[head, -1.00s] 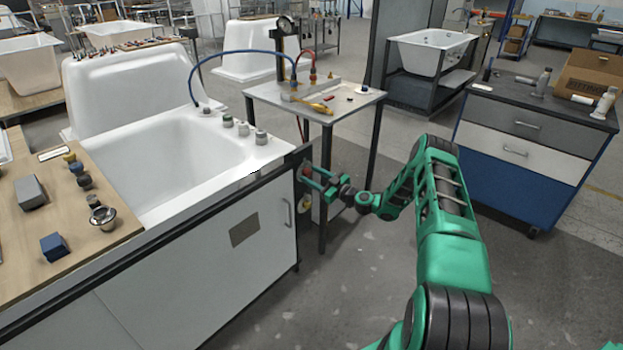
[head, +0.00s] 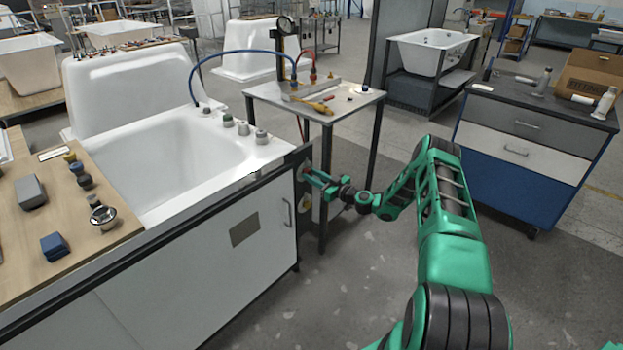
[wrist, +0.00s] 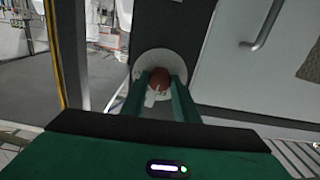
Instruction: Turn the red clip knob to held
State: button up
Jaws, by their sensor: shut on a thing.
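The red clip knob (wrist: 160,80) sits on a round pale plate (wrist: 146,62) on the dark end post of the tub bench. My gripper (wrist: 160,88) has its two green fingers on either side of the knob, shut on it. A small white mark or pointer shows just below the red part, between the fingers. In the head view my gripper (head: 310,174) reaches the post at the bench's right end, and its fingers mostly hide the knob there.
The white tub (head: 180,165) is set in the bench, with a cabinet door handle (head: 287,212) near the post. A small side table (head: 340,108) with hoses and a yellow-handled tool stands just behind my gripper.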

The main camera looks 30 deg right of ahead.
jog(key=m, duration=0.4)
jog(key=shift+d+m, duration=0.15)
jog(key=shift+m, duration=0.15)
jog(key=m, duration=0.3)
jog(key=shift+m, duration=0.4)
jog(key=m, duration=0.4)
jog(key=shift+d, duration=0.15)
jog(key=shift+d+m, duration=0.1)
jog(key=shift+m, duration=1.7)
jog(key=o, duration=0.9)
jog(key=shift+f, duration=0.1)
jog(key=shift+o, duration=0.8)
jog(key=shift+a, duration=0.2)
